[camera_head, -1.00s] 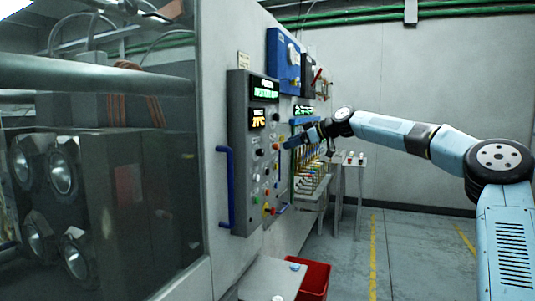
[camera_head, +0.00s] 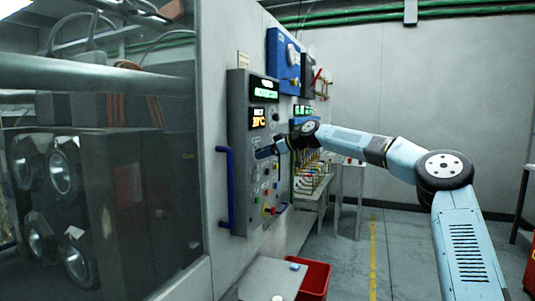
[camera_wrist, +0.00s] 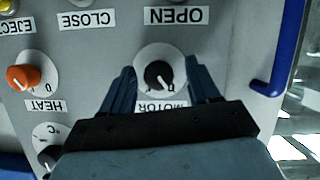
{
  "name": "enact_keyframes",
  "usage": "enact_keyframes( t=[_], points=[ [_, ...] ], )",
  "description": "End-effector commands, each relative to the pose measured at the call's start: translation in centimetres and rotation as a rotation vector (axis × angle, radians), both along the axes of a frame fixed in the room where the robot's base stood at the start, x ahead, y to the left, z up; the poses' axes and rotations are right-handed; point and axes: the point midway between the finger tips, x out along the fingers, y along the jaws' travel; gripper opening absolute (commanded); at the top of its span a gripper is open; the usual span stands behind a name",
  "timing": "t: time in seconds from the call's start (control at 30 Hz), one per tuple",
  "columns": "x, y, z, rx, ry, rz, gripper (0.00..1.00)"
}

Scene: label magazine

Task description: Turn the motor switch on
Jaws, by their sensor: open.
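The motor switch (camera_wrist: 158,74) is a black knob on a white round dial, with a MOTOR label below it, upside down in the wrist view. My gripper (camera_wrist: 162,70) is open, with one blue finger on each side of the dial. I cannot tell whether the fingers touch the knob, or which mark the knob points to. In the head view my gripper (camera_head: 265,152) is at the face of the grey control panel (camera_head: 238,120) and hides the switch.
An orange HEAT knob (camera_wrist: 23,76) is left of the motor dial in the wrist view. A blue handle (camera_wrist: 283,62) stands out on the right.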

Motion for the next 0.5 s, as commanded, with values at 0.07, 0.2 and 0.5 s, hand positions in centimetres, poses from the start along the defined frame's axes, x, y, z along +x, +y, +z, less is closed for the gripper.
enact_keyframes(
  t=[0.07, 0.2, 0.5],
  points=[
    [0.01, -0.01, 0.01, 0.000, 0.000, 0.000, 0.61],
    [-0.01, 0.00, 0.01, 0.000, 0.000, 0.000, 0.57],
    [-0.04, 0.02, 0.02, 0.000, 0.000, 0.001, 0.28]
  ],
)
